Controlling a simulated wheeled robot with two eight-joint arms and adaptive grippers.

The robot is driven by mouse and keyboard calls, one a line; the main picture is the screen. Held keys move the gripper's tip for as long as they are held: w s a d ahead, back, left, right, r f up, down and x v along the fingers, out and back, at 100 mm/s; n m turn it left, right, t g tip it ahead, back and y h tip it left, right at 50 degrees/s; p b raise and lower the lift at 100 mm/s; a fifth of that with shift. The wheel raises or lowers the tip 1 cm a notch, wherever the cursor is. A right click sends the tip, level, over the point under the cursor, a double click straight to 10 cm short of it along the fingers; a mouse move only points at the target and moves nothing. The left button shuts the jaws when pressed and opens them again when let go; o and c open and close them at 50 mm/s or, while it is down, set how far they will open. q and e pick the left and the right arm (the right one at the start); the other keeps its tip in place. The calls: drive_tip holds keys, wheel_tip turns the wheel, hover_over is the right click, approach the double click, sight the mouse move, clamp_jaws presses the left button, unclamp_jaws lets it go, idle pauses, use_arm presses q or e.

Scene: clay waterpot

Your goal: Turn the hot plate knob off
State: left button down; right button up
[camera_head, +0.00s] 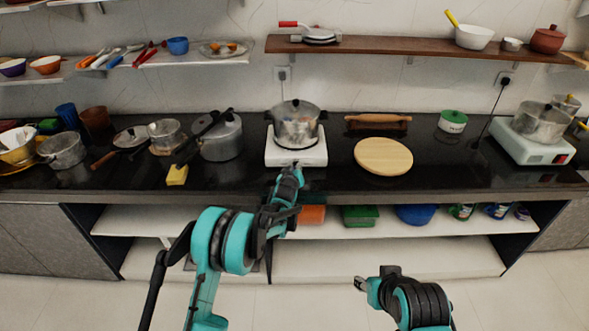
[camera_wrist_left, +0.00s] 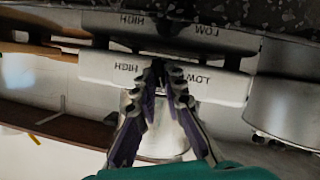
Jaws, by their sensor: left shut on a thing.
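The white hot plate (camera_head: 310,157) stands on the black counter with a steel pot (camera_head: 296,125) on top. Its front face (camera_wrist_left: 112,68) shows upside down in the left wrist view, with HIGH and LOW printed on either side of the knob spot. My left gripper (camera_head: 294,168) reaches the front of the hot plate. In the wrist view its fingertips (camera_wrist_left: 165,76) are closed together between the two labels, shut on the knob, which is mostly hidden by them. My right gripper (camera_head: 362,284) is low in front of the counter, away from the hot plate; its jaw opening is unclear.
A round wooden board (camera_head: 384,156) lies right of the hot plate. A pressure cooker (camera_head: 221,136) and a yellow sponge (camera_head: 177,175) are to the left. A second white appliance (camera_head: 530,145) with a pot stands at the far right. A shelf (camera_head: 400,222) runs below the counter.

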use_arm(q)
drive_tip(key=shift+d+m+y, duration=0.2)
drive_tip(key=shift+m+y, duration=0.7)
drive_tip(key=shift+m, duration=0.4)
drive_tip(key=c, duration=1.9)
unclamp_jaws()
drive_tip(key=shift+s, duration=0.1)
drive_tip(key=v, duration=1.2)
drive_tip(key=shift+d, duration=0.15)
